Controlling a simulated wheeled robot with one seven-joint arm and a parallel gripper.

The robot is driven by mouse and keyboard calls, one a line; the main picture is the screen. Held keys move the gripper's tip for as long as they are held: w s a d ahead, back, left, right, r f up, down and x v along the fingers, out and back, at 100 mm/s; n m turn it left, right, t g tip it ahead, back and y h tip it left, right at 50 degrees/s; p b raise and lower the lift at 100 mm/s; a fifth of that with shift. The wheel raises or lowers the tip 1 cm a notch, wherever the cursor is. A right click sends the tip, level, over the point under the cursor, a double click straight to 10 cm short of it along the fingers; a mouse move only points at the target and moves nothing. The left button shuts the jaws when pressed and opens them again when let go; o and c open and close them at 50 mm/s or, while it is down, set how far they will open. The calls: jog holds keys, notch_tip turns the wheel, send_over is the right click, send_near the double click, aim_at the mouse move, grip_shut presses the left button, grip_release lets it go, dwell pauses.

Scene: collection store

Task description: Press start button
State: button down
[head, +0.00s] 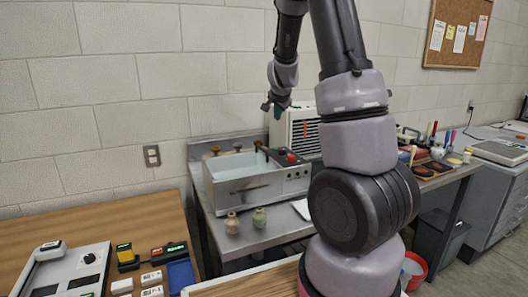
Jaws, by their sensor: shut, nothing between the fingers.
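A metal bath unit (225,190) with an open basin stands on a steel bench left of my arm. Its control panel (294,179) is on the right end, with small dark controls on the front and a red knob (291,157) on top. Which control is the start button is too small to tell. My gripper (271,107) is shut and empty, pointing down above the back of the unit. It appears apart from the panel, in front of a white louvred box (300,127).
Two small vases (232,223) stand on the steel bench (275,233) before the bath. A wooden table (130,225) at left holds a scale-like device (65,272), labelled boxes and a blue tray (181,276). My arm hides part of the bench; tools lie to its right.

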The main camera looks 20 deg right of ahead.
aim_at(275, 151)
jog(key=shift+w+a+f, duration=0.1)
jog(key=shift+w+f, duration=0.65)
jog(key=shift+f, duration=0.05)
jog(key=shift+f, duration=4.4)
jog(key=shift+f, duration=0.15)
jog(key=shift+f, duration=0.25)
jog(key=shift+f, duration=0.4)
jog(key=shift+r, duration=0.85)
